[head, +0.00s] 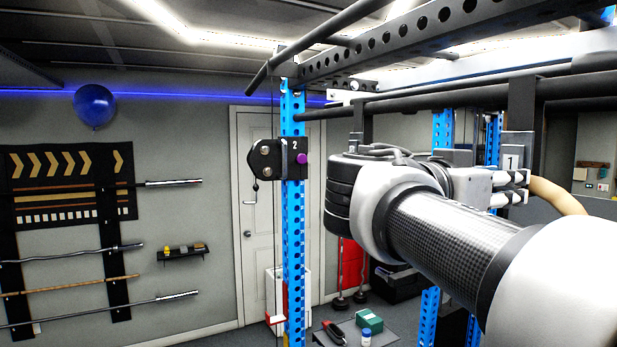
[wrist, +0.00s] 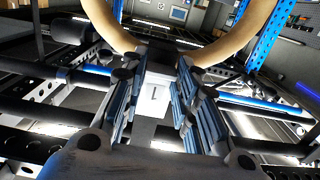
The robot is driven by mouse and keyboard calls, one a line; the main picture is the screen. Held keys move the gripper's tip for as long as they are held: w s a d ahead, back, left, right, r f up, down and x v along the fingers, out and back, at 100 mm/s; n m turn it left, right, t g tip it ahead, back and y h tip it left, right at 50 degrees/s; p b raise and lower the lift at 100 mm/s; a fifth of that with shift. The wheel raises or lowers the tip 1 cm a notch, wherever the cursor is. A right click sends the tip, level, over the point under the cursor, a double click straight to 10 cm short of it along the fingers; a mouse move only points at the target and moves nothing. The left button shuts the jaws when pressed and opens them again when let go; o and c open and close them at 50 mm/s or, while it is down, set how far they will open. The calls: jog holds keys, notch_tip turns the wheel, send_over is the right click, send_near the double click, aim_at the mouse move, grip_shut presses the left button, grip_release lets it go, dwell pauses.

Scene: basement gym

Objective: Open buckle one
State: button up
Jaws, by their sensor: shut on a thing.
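A grey buckle plate marked 1 (head: 517,150) hangs at the right of the head view, under a black rack bar. My gripper (head: 515,188) reaches it from the left, with its fingers at the plate's lower part. In the wrist view the pale block with the mark (wrist: 155,93) sits between the two rows of fingers of my gripper (wrist: 157,85), which is shut on it. A tan ring (head: 560,197) curves away just right of the fingers. It also arches on both sides of the buckle in the wrist view (wrist: 235,45). The buckle's latch cannot be made out.
Black rack bars (head: 440,100) run close above my arm. A blue upright (head: 293,230) bears a dark unit marked 2 (head: 266,160) with a purple knob. A low table (head: 350,328) holds a green box (head: 369,320).

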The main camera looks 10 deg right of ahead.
jog(key=shift+s+a+r+g+y+p, duration=0.15)
jog(key=shift+a+r+g+y+p, duration=0.5)
jog(key=shift+y+p, duration=1)
jog(key=shift+s+a+r+g+y+p, duration=0.3)
jog(key=shift+r+y+p, duration=0.55)
jog(key=shift+y+p, duration=0.8)
jog(key=shift+s+a+r+g+y+p, duration=0.1)
jog(key=shift+a+r+g+y+p, duration=0.5)
jog(key=shift+y+p, duration=1)
jog(key=shift+d+r+h+p, duration=0.1)
jog(key=shift+r+h+p, duration=0.1)
jog(key=shift+h+p, duration=0.15)
jog(key=o, duration=1.1)
jog(key=shift+c, duration=0.2)
jog(key=v, duration=0.7)
jog(key=shift+r, duration=0.15)
